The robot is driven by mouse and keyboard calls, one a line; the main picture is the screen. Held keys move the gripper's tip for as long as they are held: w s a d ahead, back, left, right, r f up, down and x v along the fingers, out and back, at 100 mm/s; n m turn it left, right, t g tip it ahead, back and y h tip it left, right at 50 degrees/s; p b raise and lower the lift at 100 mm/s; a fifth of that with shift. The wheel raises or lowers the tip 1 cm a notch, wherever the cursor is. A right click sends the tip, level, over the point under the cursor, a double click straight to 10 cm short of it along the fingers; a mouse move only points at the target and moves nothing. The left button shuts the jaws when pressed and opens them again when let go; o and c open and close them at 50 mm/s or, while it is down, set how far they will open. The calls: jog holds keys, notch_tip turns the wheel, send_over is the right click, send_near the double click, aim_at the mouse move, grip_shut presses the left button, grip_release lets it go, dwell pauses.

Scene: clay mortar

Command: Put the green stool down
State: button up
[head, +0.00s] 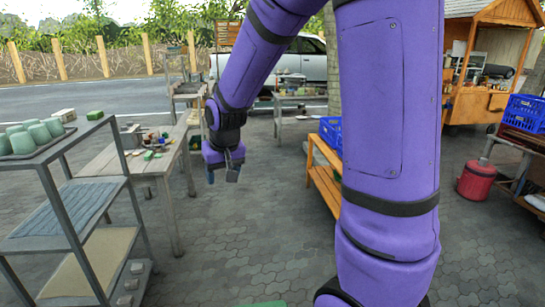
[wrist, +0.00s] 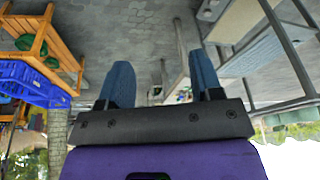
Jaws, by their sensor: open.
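My gripper (head: 222,175) hangs in the air left of the picture's middle in the head view, pointing down. In the wrist view its two blue-grey fingers (wrist: 161,76) stand apart with nothing between them. A green edge (head: 263,303) shows at the bottom of the head view, low and close to my base. It may be the green stool's top, but most of it is cut off and I cannot tell. It is well apart from my gripper. No whole green stool shows in either view.
A metal shelf (head: 95,255) with green cups stands at left, beside a wooden table (head: 160,163) with small items. A wooden bench (head: 323,178) is right of my gripper. A red canister (head: 475,182) stands further right. Paved floor (head: 240,235) is open in the middle.

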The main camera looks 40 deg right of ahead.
jog(key=s+a+r+n, duration=0.1)
jog(key=s+r, duration=0.3)
jog(key=s, duration=0.4)
jog(key=s+a+r+t, duration=0.1)
jog(key=s+a+r, duration=0.1)
jog(key=s+r, duration=0.3)
jog(key=s+a+r+n, duration=0.1)
jog(key=s+r, duration=0.4)
jog(key=s, duration=0.6)
jog(key=shift+a+n+t, duration=0.25)
jog(key=shift+n+t, duration=0.05)
jog(key=shift+t, duration=0.1)
